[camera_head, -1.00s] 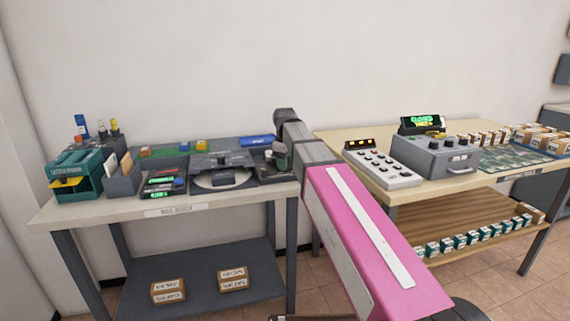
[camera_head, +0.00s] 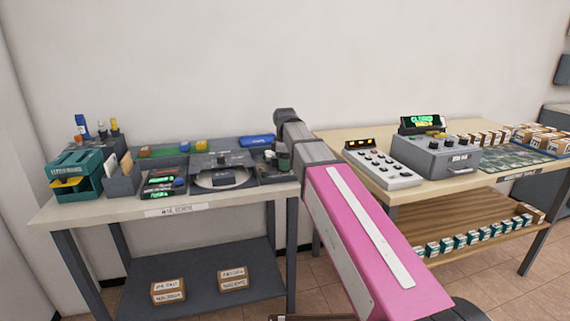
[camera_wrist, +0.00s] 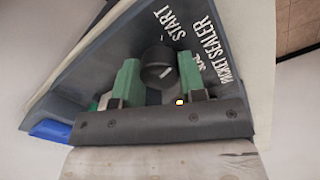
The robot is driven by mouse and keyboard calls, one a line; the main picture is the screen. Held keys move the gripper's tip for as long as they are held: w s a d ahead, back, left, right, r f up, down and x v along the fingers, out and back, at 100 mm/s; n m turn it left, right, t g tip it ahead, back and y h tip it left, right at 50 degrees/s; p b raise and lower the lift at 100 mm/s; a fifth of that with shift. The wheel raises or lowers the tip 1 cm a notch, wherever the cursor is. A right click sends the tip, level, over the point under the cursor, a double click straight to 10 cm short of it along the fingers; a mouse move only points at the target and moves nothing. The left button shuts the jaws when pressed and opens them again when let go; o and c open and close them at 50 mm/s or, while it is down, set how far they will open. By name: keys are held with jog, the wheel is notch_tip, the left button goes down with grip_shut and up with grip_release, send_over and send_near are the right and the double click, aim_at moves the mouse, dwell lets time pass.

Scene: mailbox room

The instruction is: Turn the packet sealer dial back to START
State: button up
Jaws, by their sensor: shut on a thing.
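The packet sealer panel (camera_wrist: 105,55) is dark grey, with white START, SEAL and PACKET SEALER lettering, tilted in the wrist view. Its dial (camera_wrist: 156,62) is a round black knob with a short pale mark, on the side away from the START word. My gripper (camera_wrist: 158,78) has green fingers on either side of the dial and is shut on it. In the head view my gripper (camera_head: 282,155) is at the right end of the left table, over the dark packet sealer (camera_head: 276,175). The dial is hidden there.
An amber light (camera_wrist: 180,101) glows beside the right finger. The left table (camera_head: 110,209) also holds a teal box (camera_head: 75,177), a scale-like unit (camera_head: 222,175) and a blue object (camera_head: 257,141). The right table (camera_head: 415,196) holds a grey button panel (camera_head: 380,167) and a grey knob box (camera_head: 434,156).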

jog(key=o, duration=0.9)
notch_tip(320, 180, up, 11)
jog(key=shift+s+f, duration=0.1)
